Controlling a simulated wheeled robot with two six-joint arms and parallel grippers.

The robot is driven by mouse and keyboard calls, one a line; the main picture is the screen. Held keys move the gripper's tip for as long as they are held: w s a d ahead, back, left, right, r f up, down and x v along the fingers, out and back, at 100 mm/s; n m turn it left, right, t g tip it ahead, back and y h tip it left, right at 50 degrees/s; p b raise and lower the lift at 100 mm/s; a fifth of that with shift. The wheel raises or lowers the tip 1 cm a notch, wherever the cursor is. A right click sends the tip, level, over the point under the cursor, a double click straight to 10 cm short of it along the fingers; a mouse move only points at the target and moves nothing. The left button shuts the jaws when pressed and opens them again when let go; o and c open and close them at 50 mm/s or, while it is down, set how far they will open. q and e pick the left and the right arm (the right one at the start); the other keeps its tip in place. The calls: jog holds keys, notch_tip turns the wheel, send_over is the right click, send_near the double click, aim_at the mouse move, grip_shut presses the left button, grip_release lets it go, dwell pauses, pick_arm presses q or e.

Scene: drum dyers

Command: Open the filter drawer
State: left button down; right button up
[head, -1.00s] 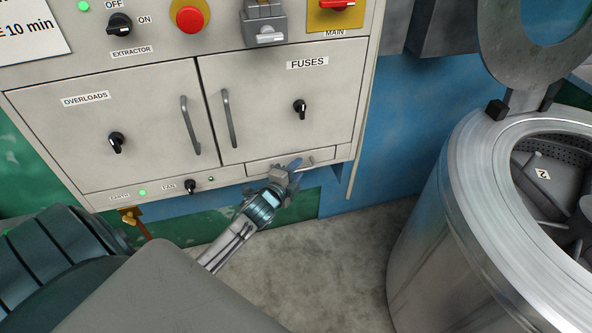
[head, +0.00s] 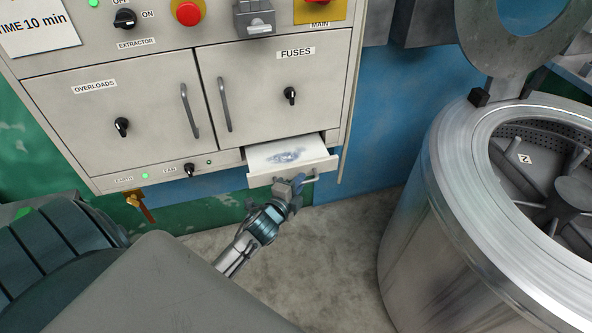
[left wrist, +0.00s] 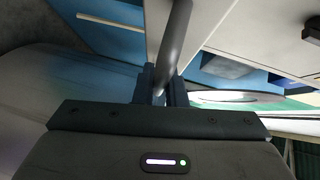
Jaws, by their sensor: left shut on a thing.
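The filter drawer (head: 262,158) is a shallow white drawer at the bottom right of the control cabinet, below the FUSES door. It is pulled out, and a patch of grey-blue fluff (head: 285,156) lies on its floor. My left gripper (head: 299,183) is at the drawer's front, shut on its bar handle (head: 313,178). In the left wrist view the dark fingers (left wrist: 158,84) close around a grey bar (left wrist: 174,45). The fingers hide part of the handle. My right gripper is not in view.
The cabinet's OVERLOADS door (head: 115,115) and FUSES door (head: 270,105) are shut. A brass valve (head: 138,202) hangs under the cabinet at left. A large steel drum machine (head: 435,220) with a raised lid stands at right. Bare floor (head: 330,240) lies between.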

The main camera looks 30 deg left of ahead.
pick_arm(q)
jog(key=s+d, duration=0.3)
jog(key=d, duration=0.1)
jog(key=shift+s+p, duration=0.15)
jog(key=shift+p, duration=0.25)
jog(key=shift+a, duration=0.1)
jog(key=c, duration=1.5)
grip_release()
